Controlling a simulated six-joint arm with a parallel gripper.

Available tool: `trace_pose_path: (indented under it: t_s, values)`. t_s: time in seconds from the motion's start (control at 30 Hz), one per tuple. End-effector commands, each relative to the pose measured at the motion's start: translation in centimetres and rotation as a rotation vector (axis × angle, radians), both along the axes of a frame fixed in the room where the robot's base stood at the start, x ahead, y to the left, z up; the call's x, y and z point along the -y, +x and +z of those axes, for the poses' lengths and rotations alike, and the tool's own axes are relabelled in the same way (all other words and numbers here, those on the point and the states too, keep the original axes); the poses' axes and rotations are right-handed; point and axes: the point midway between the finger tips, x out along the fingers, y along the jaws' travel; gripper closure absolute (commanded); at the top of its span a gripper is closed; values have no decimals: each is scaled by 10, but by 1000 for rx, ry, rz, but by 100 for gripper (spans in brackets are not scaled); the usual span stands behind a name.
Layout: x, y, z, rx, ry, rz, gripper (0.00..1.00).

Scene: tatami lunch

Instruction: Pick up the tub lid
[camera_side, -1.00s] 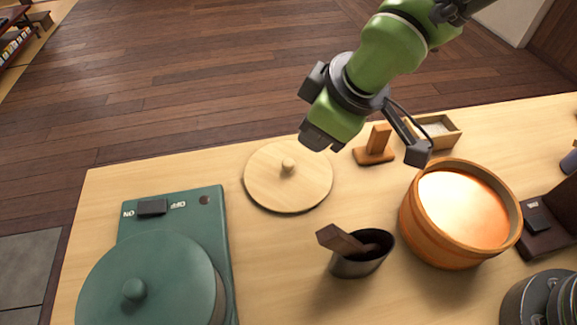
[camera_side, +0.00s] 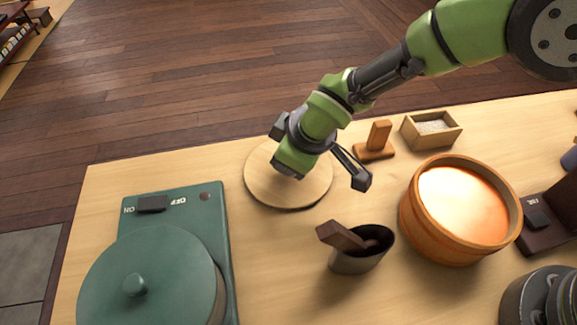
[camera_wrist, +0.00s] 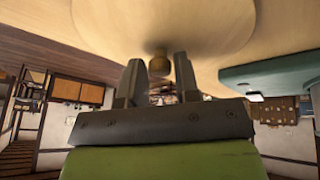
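The tub lid (camera_side: 258,187) is a round, pale wooden disc lying flat on the table, left of the wooden tub (camera_side: 424,226). My gripper (camera_side: 288,172) is over the lid's middle in the side view and hides its knob. In the wrist view the lid (camera_wrist: 160,18) fills the top and its small round knob (camera_wrist: 159,64) shows between my two fingers (camera_wrist: 158,58). The fingers are apart, so my gripper is open. I cannot tell whether they touch the knob or how far down they reach around it.
A green stove with a lidded pot (camera_side: 150,275) stands at left. A dark cup (camera_side: 360,262) holding a wooden paddle stands in front of the lid. Bare table lies left of the lid.

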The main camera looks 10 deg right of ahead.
Motion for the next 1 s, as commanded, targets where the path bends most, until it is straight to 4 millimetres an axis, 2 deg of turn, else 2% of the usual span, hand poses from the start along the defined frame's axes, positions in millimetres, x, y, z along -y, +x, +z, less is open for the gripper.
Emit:
trace_pose_path:
  t_s: [0.2, 0.3, 0.33, 0.63, 0.77, 1.0]
  values:
    - [0, 0, 0, 0, 0, -1, 73]
    - [0, 0, 0, 0, 0, -1, 96]
    - [0, 0, 0, 0, 0, -1, 100]
    - [0, 1, 4, 1, 2, -1, 100]
    - [0, 1, 23, 3, 3, -2, 100]
    - [0, 1, 73, 3, 4, -2, 100]
